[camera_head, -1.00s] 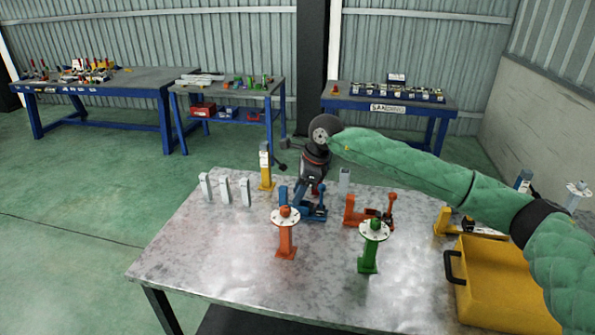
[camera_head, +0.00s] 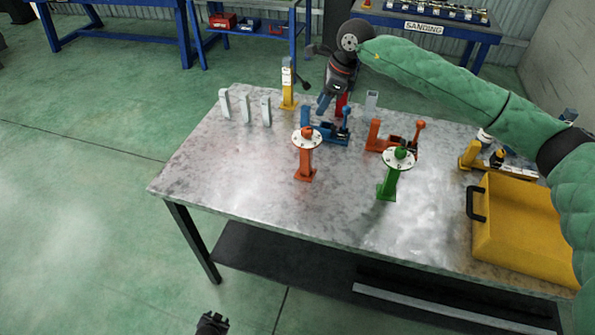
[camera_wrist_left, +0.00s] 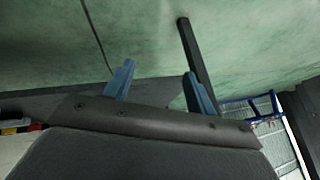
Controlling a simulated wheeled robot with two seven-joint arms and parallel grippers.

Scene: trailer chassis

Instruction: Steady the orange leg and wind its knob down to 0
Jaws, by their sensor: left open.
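The orange leg (camera_head: 305,160) stands upright on the metal table, left of the green leg. A white marked disc (camera_head: 297,139) sits at its top with the orange knob (camera_head: 307,132) above it. The disc's marks are too small to read. My right gripper (camera_head: 324,105) points down behind the orange leg, near a blue fixture, apart from the leg. Its fingers are too small and overlapped to tell their state. My left gripper (camera_wrist_left: 160,70) shows two blue fingers spread apart with nothing between them, away from the orange leg.
A green leg (camera_head: 390,180) with a similar disc stands to the right. Behind are a blue fixture (camera_head: 333,135), an orange fixture (camera_head: 377,137) and a yellow post (camera_head: 288,90). A yellow case (camera_head: 520,228) fills the right end.

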